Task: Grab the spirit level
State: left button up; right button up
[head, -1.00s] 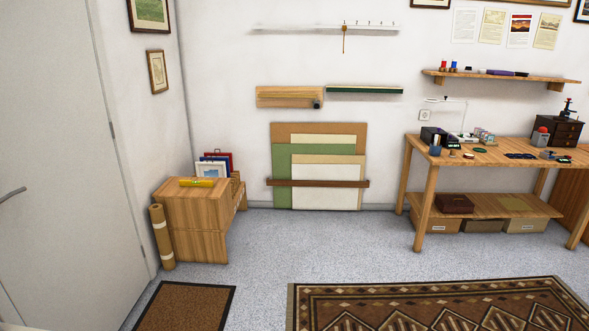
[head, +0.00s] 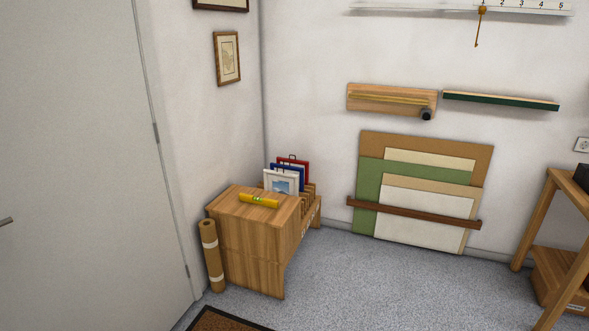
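The yellow spirit level (head: 259,201) lies flat on top of a wooden cabinet (head: 246,247) in the corner of the room. A small green vial shows near its middle. Nothing lies on top of it. It is some distance ahead of me, left of the picture's centre. Neither of my grippers is in view.
A brown roll (head: 211,256) stands at the cabinet's left, near the door (head: 75,170). Boards (head: 425,215) lean on the wall. A workbench (head: 549,220) is at right. The grey floor (head: 380,285) between is clear.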

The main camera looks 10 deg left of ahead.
aim_at(242, 197)
jog(key=i+l+u, duration=0.15)
jog(key=i+u, duration=0.35)
jog(key=i, duration=0.25)
jog(key=i+u, duration=0.1)
jog(key=u, duration=0.35)
jog(key=i+l+u, duration=0.2)
jog(key=l, duration=0.2)
jog(key=i+l+u, duration=0.2)
jog(key=l, duration=0.2)
jog(key=l+u, duration=0.25)
jog(key=l, duration=0.2)
jog(key=l+u, duration=0.2)
jog(key=l, duration=0.25)
jog(key=i, duration=0.05)
